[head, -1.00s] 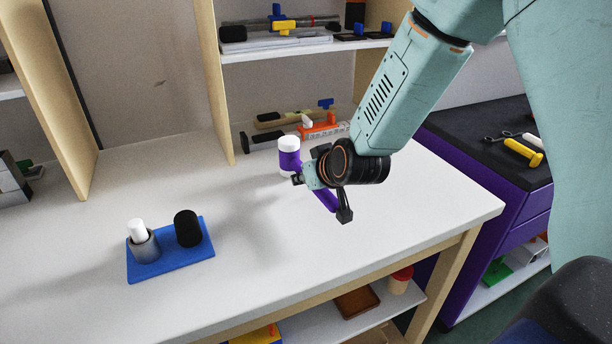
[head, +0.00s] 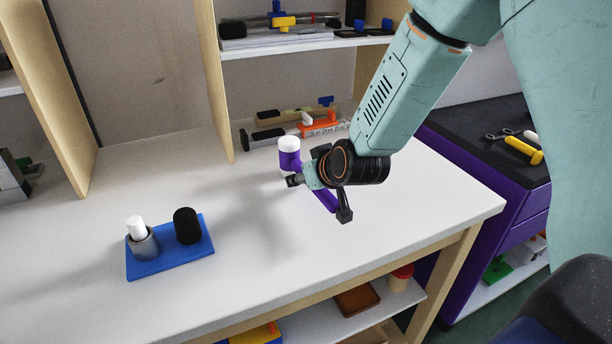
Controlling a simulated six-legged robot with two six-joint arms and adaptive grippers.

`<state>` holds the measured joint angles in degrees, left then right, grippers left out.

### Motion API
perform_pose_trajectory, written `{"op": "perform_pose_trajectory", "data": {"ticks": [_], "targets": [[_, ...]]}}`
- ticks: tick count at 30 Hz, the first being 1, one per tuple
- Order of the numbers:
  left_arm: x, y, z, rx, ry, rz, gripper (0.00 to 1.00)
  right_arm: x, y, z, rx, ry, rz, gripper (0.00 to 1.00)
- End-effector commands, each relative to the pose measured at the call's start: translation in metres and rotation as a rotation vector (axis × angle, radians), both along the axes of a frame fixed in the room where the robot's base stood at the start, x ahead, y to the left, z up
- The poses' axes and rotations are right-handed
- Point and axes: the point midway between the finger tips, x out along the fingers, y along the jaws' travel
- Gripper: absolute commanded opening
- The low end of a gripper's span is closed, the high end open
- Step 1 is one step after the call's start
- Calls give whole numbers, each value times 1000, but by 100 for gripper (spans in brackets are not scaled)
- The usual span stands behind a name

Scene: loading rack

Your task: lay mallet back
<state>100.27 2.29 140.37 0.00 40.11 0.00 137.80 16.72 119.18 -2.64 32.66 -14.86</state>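A mallet is on the white bench top, with its purple and white head (head: 289,156) upright on the bench. Its purple handle (head: 327,199) runs from the head toward the lower right and is partly hidden behind my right gripper. My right gripper (head: 319,197) is over the handle, with its two dark fingers spread apart on either side of it. I cannot tell whether any finger touches the mallet. My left gripper is not in view.
A blue base (head: 170,264) with a grey cup and black cylinder stands at the front left. Several tools lie at the back on the bench (head: 225,299) and on a shelf (head: 300,45) above. A purple cabinet (head: 500,220) stands right. The bench middle is clear.

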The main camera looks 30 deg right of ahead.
Motion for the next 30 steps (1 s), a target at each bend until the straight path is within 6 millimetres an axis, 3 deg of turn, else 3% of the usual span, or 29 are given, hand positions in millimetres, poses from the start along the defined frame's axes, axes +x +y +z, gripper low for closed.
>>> {"op": "perform_pose_trajectory", "data": {"ticks": [11, 30], "targets": [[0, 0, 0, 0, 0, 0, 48, -8, 0, 5, 3, 3, -1, 50], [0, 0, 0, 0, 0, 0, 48, -84, -1, 68, 5, -2, -2, 50]]}}
